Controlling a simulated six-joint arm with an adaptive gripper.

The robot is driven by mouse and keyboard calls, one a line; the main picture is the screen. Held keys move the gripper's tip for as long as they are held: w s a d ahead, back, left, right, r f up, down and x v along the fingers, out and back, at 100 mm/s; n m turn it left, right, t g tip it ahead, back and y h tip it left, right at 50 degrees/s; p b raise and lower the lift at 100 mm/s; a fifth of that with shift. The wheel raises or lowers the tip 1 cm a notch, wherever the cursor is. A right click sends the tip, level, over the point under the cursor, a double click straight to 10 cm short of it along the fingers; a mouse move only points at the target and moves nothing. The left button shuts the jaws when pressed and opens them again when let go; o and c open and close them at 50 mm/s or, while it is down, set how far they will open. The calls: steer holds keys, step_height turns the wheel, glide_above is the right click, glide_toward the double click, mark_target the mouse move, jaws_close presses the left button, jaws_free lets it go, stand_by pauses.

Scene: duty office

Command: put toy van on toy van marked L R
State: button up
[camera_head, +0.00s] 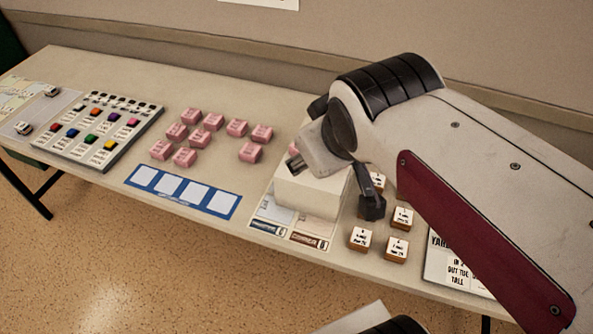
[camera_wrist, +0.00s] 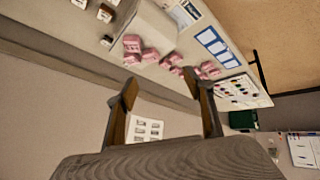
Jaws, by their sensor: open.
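I cannot make out the vans in the wrist view.
A white box (camera_head: 308,196) stands below my gripper. Several pink blocks (camera_head: 212,122), a blue card with white squares (camera_head: 183,191), a board of coloured pieces (camera_head: 97,130) and wooden blocks (camera_head: 397,249) cover the table. A sign (camera_head: 440,265) is at right. The wall runs behind.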

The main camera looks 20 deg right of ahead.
steer(key=s+a+f+m+g+y, duration=0.1)
steer(key=s+a+f, duration=0.3)
steer(key=s, duration=0.4)
steer(key=shift+a+f+m+g+y, duration=0.25)
steer(key=shift+f+m+g+y, duration=0.15)
stand_by(0.6)
